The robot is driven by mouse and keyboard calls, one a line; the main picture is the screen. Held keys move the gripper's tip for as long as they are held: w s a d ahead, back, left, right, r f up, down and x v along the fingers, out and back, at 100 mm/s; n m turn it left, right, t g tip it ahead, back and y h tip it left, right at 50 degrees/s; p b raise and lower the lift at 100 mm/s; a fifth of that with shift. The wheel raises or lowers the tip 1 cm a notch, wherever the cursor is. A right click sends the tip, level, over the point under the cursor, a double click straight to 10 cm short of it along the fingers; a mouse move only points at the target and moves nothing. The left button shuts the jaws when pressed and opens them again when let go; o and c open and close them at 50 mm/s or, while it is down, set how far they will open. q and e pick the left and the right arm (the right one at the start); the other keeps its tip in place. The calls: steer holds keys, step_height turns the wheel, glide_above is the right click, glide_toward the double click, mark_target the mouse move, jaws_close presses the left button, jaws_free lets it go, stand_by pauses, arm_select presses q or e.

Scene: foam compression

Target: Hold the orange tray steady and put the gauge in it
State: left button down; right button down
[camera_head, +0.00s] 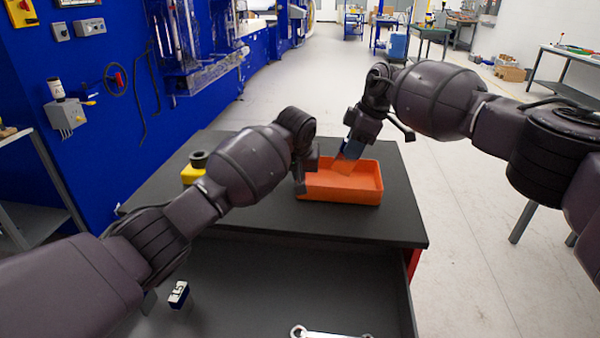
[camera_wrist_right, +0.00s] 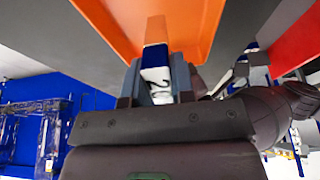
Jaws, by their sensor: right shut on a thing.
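The orange tray (camera_head: 365,190) sits on the dark tabletop; it also fills the upper middle of the right wrist view (camera_wrist_right: 195,20). My right gripper (camera_head: 350,152) points down over the tray. In the right wrist view it (camera_wrist_right: 158,85) is shut on the gauge (camera_wrist_right: 157,72), a small white and blue block with a dark marking. In the head view the gauge's blue part (camera_head: 352,148) shows above the tray's interior; its lower end is unclear. My left gripper (camera_head: 304,178) is at the tray's left end, at the wall. Its fingers are partly hidden, so its grip is unclear.
A yellow object with a black top (camera_head: 195,168) stands behind my left arm. An open drawer in front holds a small white block (camera_head: 179,294) and a metal wrench (camera_head: 328,333). The tabletop (camera_head: 395,215) right of the tray is clear.

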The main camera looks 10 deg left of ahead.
steer(key=c, duration=0.9)
jaws_free()
arm_select(q)
steer(key=shift+r, duration=0.1)
arm_select(e)
steer(key=v, duration=1.2)
steer(key=shift+r, duration=0.1)
arm_select(q)
steer(key=c, duration=1.2)
jaws_free()
steer(key=shift+c, duration=0.2)
